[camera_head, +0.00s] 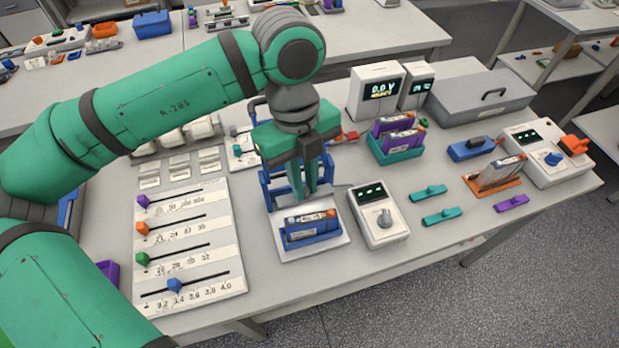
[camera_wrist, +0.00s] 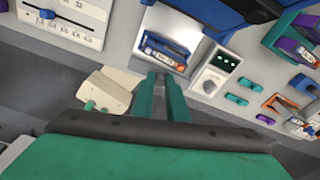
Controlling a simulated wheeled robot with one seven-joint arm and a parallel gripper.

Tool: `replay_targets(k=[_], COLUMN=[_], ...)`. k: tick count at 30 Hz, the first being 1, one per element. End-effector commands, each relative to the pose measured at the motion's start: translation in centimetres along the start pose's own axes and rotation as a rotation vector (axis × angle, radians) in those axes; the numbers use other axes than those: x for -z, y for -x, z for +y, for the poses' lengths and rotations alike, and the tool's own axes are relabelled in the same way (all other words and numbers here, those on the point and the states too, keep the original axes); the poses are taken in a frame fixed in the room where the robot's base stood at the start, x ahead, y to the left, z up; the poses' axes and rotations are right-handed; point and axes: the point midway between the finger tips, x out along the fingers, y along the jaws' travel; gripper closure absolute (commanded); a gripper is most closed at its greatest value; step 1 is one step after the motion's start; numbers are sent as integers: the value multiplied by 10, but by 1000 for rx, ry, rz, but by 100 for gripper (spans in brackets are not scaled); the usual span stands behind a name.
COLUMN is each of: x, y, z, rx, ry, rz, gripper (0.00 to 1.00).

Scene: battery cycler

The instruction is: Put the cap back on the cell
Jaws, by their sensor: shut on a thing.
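My gripper (camera_head: 311,192) points down above the back edge of a white plate (camera_head: 289,254). In the wrist view its fingers (camera_wrist: 160,78) are close together. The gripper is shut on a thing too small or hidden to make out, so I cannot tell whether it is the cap. A cell (camera_head: 305,219) with an orange end lies in a blue cradle (camera_head: 313,236) on that plate, just in front of and below the fingertips. It also shows in the wrist view (camera_wrist: 160,53). Another cell (camera_head: 502,172) sits on an orange tray at the right.
A white meter with a knob (camera_head: 380,220) stands close right of the plate. A blue rack (camera_head: 276,190) is behind the gripper, and a slider panel (camera_head: 190,240) is left. Teal bars (camera_head: 430,192) and a purple bar (camera_head: 512,203) lie right. A teal holder (camera_head: 394,151) carries purple-cased cells.

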Motion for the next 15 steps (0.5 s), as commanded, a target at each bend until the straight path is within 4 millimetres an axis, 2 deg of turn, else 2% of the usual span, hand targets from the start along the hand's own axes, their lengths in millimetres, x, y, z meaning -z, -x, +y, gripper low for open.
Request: replay_targets(k=[3, 7, 15], x=[5, 6, 3], y=[2, -1, -21], z=[-10, -11, -10], rx=[-5, -6, -7], ry=[-51, -62, -58], rz=[1, 2, 2], gripper=[100, 100, 100])
